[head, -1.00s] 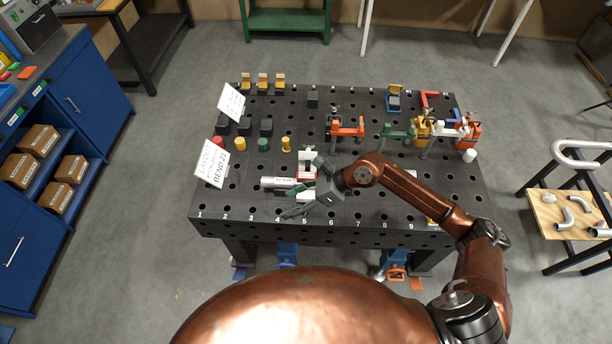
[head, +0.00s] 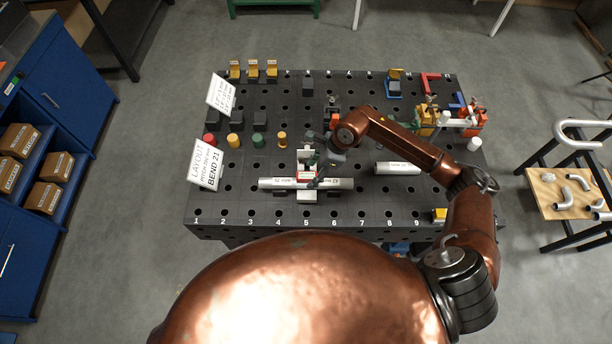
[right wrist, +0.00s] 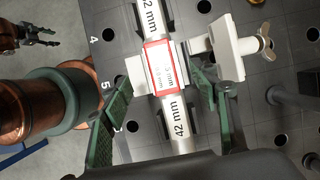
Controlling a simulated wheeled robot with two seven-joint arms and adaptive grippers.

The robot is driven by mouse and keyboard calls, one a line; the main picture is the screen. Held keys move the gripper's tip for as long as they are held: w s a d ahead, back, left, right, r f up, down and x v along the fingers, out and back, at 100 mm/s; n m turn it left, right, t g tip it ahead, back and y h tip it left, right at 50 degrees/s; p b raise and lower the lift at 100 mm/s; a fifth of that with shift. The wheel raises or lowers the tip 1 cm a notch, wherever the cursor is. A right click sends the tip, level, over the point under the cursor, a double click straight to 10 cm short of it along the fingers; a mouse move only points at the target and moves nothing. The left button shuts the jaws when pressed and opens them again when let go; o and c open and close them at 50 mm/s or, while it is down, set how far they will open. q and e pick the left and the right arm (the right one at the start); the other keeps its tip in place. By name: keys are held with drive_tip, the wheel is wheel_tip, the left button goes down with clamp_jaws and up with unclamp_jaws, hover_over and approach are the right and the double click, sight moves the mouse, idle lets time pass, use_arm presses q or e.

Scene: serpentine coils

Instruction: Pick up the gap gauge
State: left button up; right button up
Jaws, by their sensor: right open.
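The gap gauge, a small white piece with a red-edged label (right wrist: 160,66), sits across the tube line in the right wrist view, between tube parts marked 42 mm. In the head view its place is at the middle of the light tube (head: 275,183), partly hidden by my right gripper (head: 316,168). In the right wrist view my right gripper (right wrist: 160,105) is open, its green fingers on either side of the tube near the gauge; contact cannot be told. My left gripper (right wrist: 36,36) appears small at the top left of that view; its opening is unclear.
A white clamp with a wing screw (right wrist: 225,45) stands right beside the gauge. Another light tube (head: 397,168) lies to the right on the black holed table (head: 215,215). A layout card (head: 204,165) stands at left. Coloured clamps stand at the back right.

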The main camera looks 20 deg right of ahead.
sight(308, 175)
drive_tip(key=x, duration=0.2)
drive_tip(key=p+x, duration=0.1)
drive_tip(key=shift+w+a+f, duration=0.15)
drive_tip(key=shift+w+f, duration=0.15)
drive_tip(key=shift+w, duration=0.05)
drive_tip(key=shift+a+f, duration=0.2)
drive_tip(key=shift+f, duration=0.3)
drive_tip(key=c, duration=1.2)
use_arm(q)
drive_tip(key=shift+w+r, duration=0.35)
drive_tip(key=shift+r, duration=0.45)
use_arm(e)
drive_tip(key=shift+c, duration=1.3)
use_arm(q)
drive_tip(key=shift+w, duration=0.15)
use_arm(e)
drive_tip(key=shift+r, duration=0.1)
